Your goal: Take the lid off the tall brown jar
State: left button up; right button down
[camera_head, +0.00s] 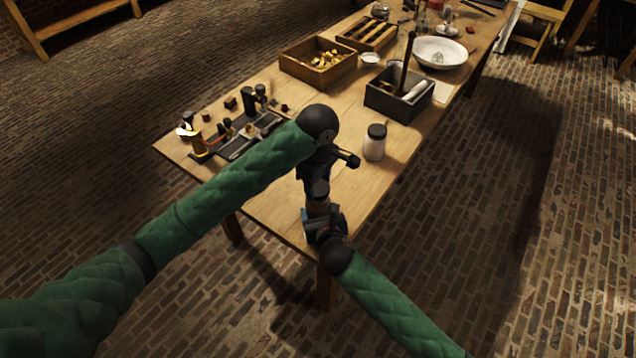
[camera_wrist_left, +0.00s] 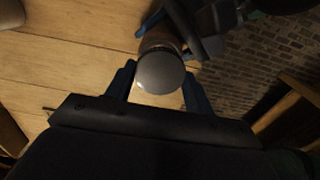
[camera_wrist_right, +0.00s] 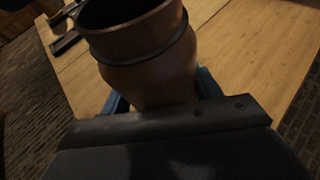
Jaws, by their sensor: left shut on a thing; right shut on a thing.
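The tall brown jar (camera_head: 317,208) is upright between my two grippers near the table's front corner. In the right wrist view, the jar (camera_wrist_right: 150,70) fills the upper middle, with a dark band around it and a dark, cut-off top end. My right gripper (camera_head: 322,228) is shut on its lower body. In the left wrist view, a round grey lid (camera_wrist_left: 160,73) lies between the fingertips of my left gripper (camera_wrist_left: 158,88), which is shut on it. The brown jar (camera_wrist_left: 160,41) shows just behind the lid. I cannot tell whether lid and jar touch.
A clear jar with a dark lid (camera_head: 375,143) stands to the right on the table (camera_head: 290,215). A dark box (camera_head: 399,101), a wooden box of brass pieces (camera_head: 318,63) and a white bowl (camera_head: 440,52) are farther back. Small tools (camera_head: 235,125) crowd the left end.

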aim_at(318, 187)
jog(key=shift+f, duration=0.1)
pick_arm(q)
jog(key=shift+r, duration=2)
pick_arm(e)
jog(key=shift+c, duration=1.3)
grip_release()
pick_arm(q)
jog(key=shift+f, duration=0.1)
pick_arm(e)
jog(key=shift+s, duration=0.1)
